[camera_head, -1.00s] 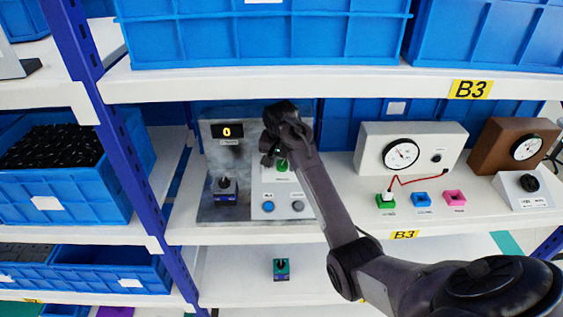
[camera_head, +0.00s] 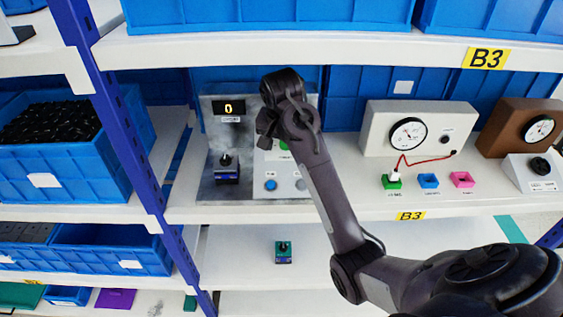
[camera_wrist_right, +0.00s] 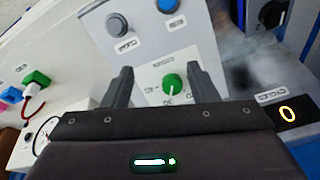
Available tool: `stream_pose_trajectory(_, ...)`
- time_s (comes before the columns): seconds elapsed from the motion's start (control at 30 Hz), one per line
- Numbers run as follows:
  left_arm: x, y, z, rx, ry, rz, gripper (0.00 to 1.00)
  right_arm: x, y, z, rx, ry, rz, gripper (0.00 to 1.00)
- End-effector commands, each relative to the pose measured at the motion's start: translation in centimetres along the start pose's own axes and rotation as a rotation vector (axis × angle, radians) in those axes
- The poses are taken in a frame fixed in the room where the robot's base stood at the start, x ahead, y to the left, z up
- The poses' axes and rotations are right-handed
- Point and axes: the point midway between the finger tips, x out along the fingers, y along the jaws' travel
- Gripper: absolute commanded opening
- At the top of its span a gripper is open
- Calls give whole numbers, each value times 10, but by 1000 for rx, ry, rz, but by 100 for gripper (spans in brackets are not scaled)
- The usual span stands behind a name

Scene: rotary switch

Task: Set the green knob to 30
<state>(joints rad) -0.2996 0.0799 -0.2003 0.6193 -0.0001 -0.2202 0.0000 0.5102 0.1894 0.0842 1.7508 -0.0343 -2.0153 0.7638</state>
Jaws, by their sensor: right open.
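The green knob (camera_wrist_right: 172,86) has a white pointer line and sits on a light panel; small scale labels around it are hard to read. It also shows, partly covered by my gripper, in the head view (camera_head: 284,146). The display (camera_head: 228,108) on the same unit reads 0. My right gripper (camera_wrist_right: 158,76) is open and empty. In the wrist view its two fingers appear on either side of the knob; I see no contact and cannot tell the remaining distance. In the head view my right gripper (camera_head: 265,132) hangs in front of the panel. My left gripper is out of view.
Below the knob are a blue button (camera_head: 270,185) and a grey button (camera_head: 300,184). A black switch (camera_head: 226,170) stands at the left of the unit. A gauge box (camera_head: 378,133) is to the right. The upper shelf edge (camera_head: 300,49) runs above my gripper.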

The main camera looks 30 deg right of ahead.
Motion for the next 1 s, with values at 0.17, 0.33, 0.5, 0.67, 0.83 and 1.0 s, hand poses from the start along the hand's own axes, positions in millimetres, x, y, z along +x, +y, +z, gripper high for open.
stream_pose_trajectory(0.17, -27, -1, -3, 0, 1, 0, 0, -15, 7, 28, -3, -2, 3, 53)
stream_pose_trajectory(0.33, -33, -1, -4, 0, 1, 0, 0, -17, 11, 43, -2, -2, 2, 53)
stream_pose_trajectory(0.5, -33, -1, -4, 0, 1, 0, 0, -17, 12, 48, -1, -2, 1, 53)
stream_pose_trajectory(0.67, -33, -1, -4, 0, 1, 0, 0, -16, 12, 48, -1, -2, 1, 53)
stream_pose_trajectory(0.83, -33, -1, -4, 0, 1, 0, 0, -17, 12, 47, -1, -2, 1, 53)
stream_pose_trajectory(1.0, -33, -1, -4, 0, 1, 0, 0, -17, 12, 47, -1, -2, 1, 53)
